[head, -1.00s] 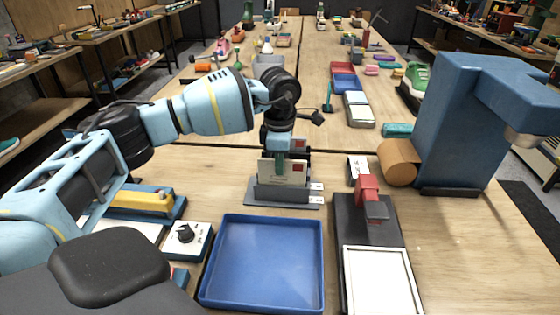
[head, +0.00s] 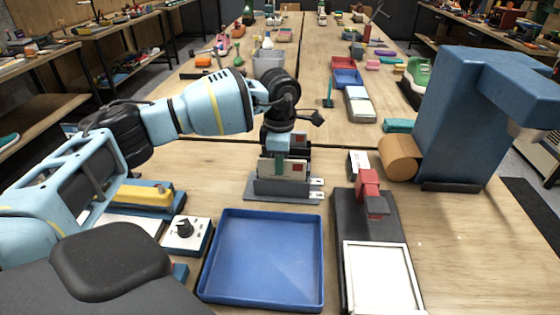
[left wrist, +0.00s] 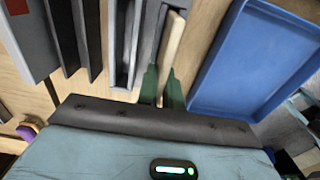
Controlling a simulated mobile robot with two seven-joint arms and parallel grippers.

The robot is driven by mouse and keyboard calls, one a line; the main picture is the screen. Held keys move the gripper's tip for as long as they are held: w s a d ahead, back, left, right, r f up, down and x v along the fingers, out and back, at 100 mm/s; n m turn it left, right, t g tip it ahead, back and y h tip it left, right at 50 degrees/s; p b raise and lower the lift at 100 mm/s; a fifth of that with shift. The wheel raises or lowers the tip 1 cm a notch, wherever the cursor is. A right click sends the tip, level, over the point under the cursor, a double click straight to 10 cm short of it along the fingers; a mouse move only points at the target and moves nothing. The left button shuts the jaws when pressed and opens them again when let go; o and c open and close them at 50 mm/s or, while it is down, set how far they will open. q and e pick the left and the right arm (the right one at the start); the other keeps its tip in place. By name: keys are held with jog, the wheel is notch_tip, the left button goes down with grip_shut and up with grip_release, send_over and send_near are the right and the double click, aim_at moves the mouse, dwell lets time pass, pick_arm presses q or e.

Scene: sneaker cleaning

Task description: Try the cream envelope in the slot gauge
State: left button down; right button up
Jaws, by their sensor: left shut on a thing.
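The cream envelope (head: 267,166), with a red mark, stands upright at the slot gauge (head: 284,187), a dark grey stand with small white labels on its right. My left gripper (head: 279,168) is shut on the envelope from above, a green finger across its face. The envelope's lower edge is hidden behind the gauge's front wall. In the left wrist view the envelope (left wrist: 173,42) is a thin pale strip between the green fingers (left wrist: 163,88), beside the gauge's grey walls (left wrist: 124,45). I cannot tell how deep it sits in a slot. My right gripper is not in view.
A blue tray (head: 264,258) lies in front of the gauge. A black device with a red part (head: 368,185) and white plate stands right, near a big blue machine (head: 455,120). A dial box (head: 187,234) is left. A dark rack behind the gauge is partly hidden.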

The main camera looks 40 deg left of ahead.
pick_arm(q)
jog(key=shift+f+b, duration=0.3)
jog(key=shift+f, duration=0.75)
jog(key=c, duration=1.5)
grip_release()
notch_tip(320, 180, up, 8)
jog(key=shift+f, duration=0.1)
